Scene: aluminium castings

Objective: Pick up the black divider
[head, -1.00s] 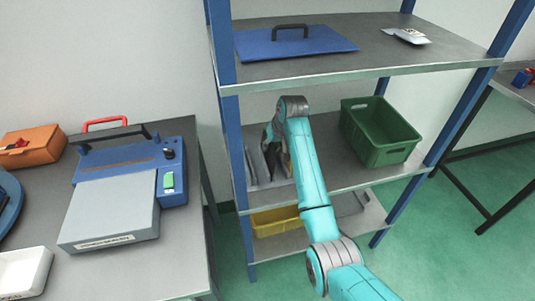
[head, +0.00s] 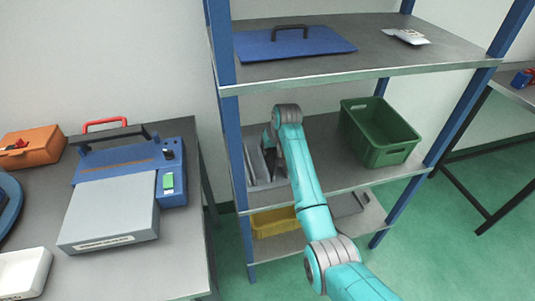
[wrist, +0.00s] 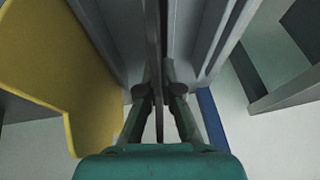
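The black divider (wrist: 153,45) is a thin dark upright panel, seen almost edge-on in the middle of the wrist view. My gripper (wrist: 159,92) has one finger on each side of the divider's near edge. The fingers are only a little apart, and a narrow gap seems to show beside the panel, so they look open around it rather than pressed on it. In the head view my gripper is mostly hidden behind my wrist at the middle shelf, and I cannot make out the black divider there.
Grey divider walls (wrist: 205,40) stand close on the right of the gripper, and a yellow panel (wrist: 50,60) on the left. A green crate (head: 378,135) sits on the middle shelf (head: 335,178) to the right. The upper shelf (head: 380,62) is overhead. A yellow bin (head: 272,222) is below.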

